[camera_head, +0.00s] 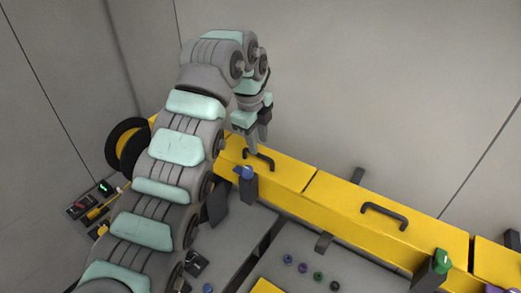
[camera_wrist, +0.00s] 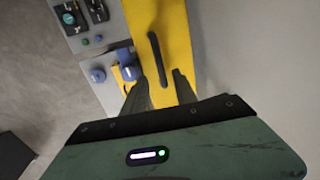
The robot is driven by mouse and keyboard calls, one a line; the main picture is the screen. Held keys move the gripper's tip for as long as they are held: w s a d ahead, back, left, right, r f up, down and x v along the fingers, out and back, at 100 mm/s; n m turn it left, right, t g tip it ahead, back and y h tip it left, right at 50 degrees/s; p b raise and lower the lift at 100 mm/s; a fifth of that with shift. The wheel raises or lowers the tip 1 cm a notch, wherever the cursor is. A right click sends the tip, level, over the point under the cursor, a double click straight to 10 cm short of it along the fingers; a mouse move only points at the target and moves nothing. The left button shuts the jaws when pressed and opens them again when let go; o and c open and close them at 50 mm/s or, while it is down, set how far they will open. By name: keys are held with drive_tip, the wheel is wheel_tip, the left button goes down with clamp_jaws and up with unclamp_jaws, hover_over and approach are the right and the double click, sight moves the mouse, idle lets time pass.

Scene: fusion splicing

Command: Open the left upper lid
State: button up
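The left upper lid (camera_head: 285,174) is a yellow block-like cover with a black bar handle (camera_head: 260,160) on top. It looks closed, level with the yellow lid to its right. My gripper (camera_head: 257,147) points down over this handle, its fingers apart. In the wrist view, the open fingers (camera_wrist: 159,78) lie to either side of the line of the handle (camera_wrist: 157,58), with the yellow lid (camera_wrist: 179,40) beneath. The near end of the handle reaches between the fingertips. Whether the fingers touch it I cannot tell.
A blue-knobbed latch post (camera_head: 248,187) stands at the lid's front. A second yellow lid (camera_head: 340,205) with its own handle (camera_head: 385,214) and a green-knobbed post (camera_head: 441,262) are to the right. A black-and-yellow reel (camera_head: 126,146) stands left. Coloured buttons lie in front.

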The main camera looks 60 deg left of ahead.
sight(261, 155)
drive_tip(key=shift+w+a+f+p, duration=0.1)
drive_tip(key=shift+w+f+p, duration=0.1)
drive_tip(key=shift+f, duration=0.55)
drive_tip(key=shift+w+a+f+p, duration=0.1)
drive_tip(key=shift+f+p, duration=0.05)
drive_tip(key=shift+f, duration=0.6)
drive_tip(key=shift+w+f+p, duration=0.15)
drive_tip(key=shift+f+p, duration=0.05)
drive_tip(key=shift+f, duration=0.55)
clamp_jaws()
